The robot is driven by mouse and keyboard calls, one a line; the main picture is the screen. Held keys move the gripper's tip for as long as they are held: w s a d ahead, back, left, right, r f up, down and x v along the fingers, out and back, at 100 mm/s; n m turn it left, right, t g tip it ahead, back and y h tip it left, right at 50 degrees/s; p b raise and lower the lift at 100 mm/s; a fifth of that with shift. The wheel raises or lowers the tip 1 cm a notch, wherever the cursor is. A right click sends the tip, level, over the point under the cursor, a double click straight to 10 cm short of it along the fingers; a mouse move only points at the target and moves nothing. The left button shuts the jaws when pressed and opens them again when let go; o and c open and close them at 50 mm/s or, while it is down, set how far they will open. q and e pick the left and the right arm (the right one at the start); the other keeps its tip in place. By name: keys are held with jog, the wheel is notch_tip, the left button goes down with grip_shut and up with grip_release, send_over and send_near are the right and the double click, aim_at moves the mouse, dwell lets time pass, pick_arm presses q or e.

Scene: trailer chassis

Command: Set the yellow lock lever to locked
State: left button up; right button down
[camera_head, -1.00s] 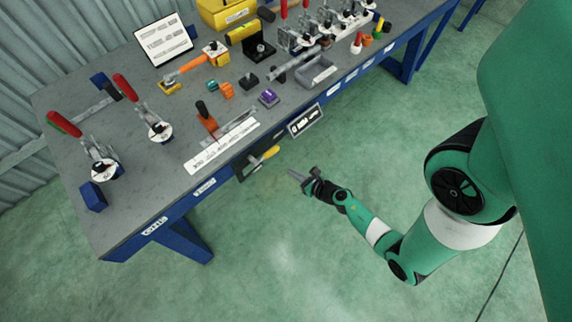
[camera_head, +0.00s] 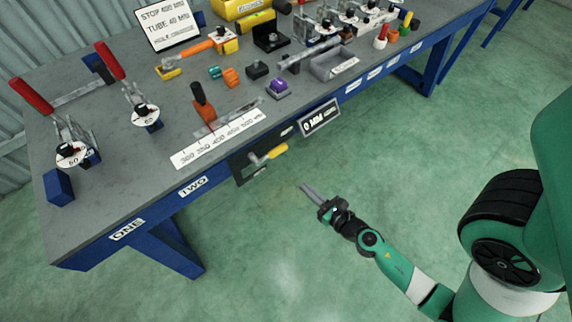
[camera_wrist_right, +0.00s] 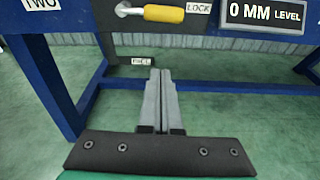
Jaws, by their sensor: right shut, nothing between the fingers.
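The yellow lock lever (camera_head: 268,154) is on a dark plate on the front of the workbench. Its yellow grip points right and slightly up in the head view. In the right wrist view the yellow grip (camera_wrist_right: 164,14) lies about level at the top, beside a LOCK label (camera_wrist_right: 199,7); a partly readable label (camera_wrist_right: 141,61) sits below it. My right gripper (camera_head: 306,188) is shut and empty, in front of the bench, below and to the right of the lever and apart from it. Its closed fingers (camera_wrist_right: 160,72) point toward the bench below the lever. My left gripper is not in view.
The grey workbench (camera_head: 110,130) has blue legs and carries clamps, a ruler strip (camera_head: 218,137) and small coloured blocks. A 0 MM LEVEL sign (camera_head: 319,117) hangs on the bench front, right of the lever. The green floor before the bench is clear.

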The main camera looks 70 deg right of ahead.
jog(key=w+d+r+p, duration=0.1)
jog(key=w+d+p, duration=0.3)
jog(key=w, duration=0.5)
jog(key=shift+w+d+r+p, duration=0.25)
jog(key=shift+w+d+p, duration=0.1)
jog(key=shift+d, duration=0.75)
jog(key=shift+d+r+p, duration=0.1)
jog(key=shift+r+p, duration=0.6)
